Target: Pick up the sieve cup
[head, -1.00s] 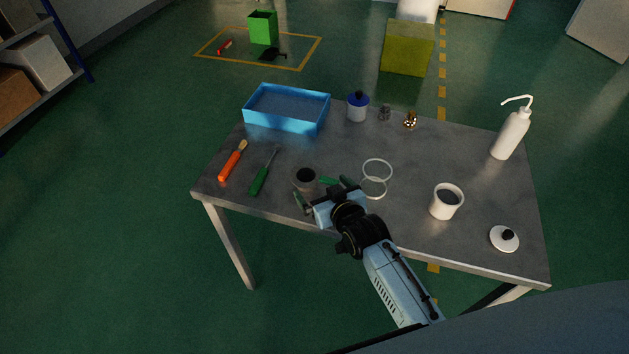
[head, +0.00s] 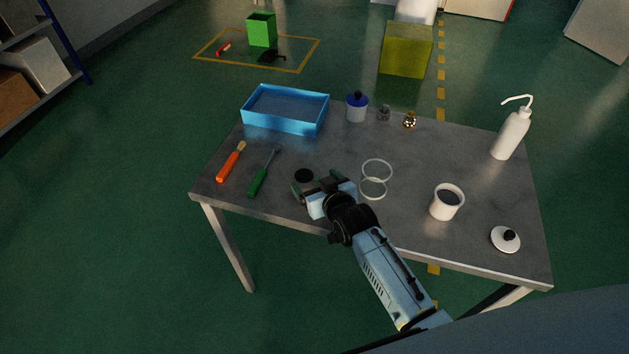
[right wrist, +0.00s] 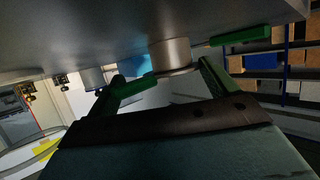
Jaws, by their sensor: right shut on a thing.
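The sieve cup (head: 303,175) is a small dark grey cup near the table's front edge, left of centre; its round dark top shows in the head view. My right gripper (head: 312,182) is at the cup with its dark green fingers shut on it, hiding part of its side. In the right wrist view, the metallic wall of the cup (right wrist: 170,54) shows between the fingers (right wrist: 172,72), close to the tabletop. I cannot tell whether the cup is clear of the table. My left gripper is not in view.
Left of the cup lie a green screwdriver (head: 257,183) and an orange-handled tool (head: 231,162). A blue tray (head: 300,128), a white mug (head: 437,209), a lid (head: 500,244) and a bottle (head: 510,135) stand farther off.

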